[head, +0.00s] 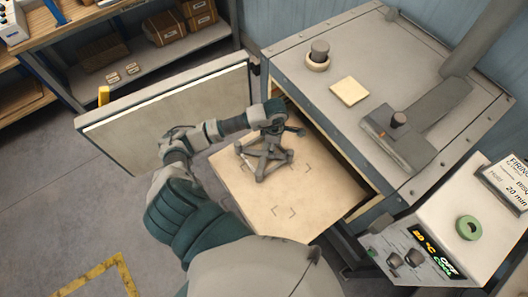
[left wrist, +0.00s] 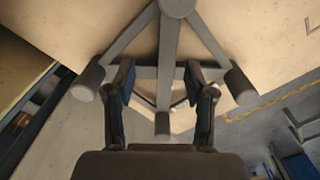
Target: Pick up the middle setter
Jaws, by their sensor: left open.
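One setter (head: 262,160) is in view, a dark grey frame with spreading arms and round feet. My left gripper (head: 277,129) is at the setter's upper side in the head view. In the left wrist view, the open fingers (left wrist: 160,66) stand either side of one of its bars. I cannot tell whether they touch it. My right gripper is not in view.
The pale board (head: 290,215) has corner marks and much bare room. The open door (head: 165,110) stands to the left; the metal dryer body (head: 400,75) is at right.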

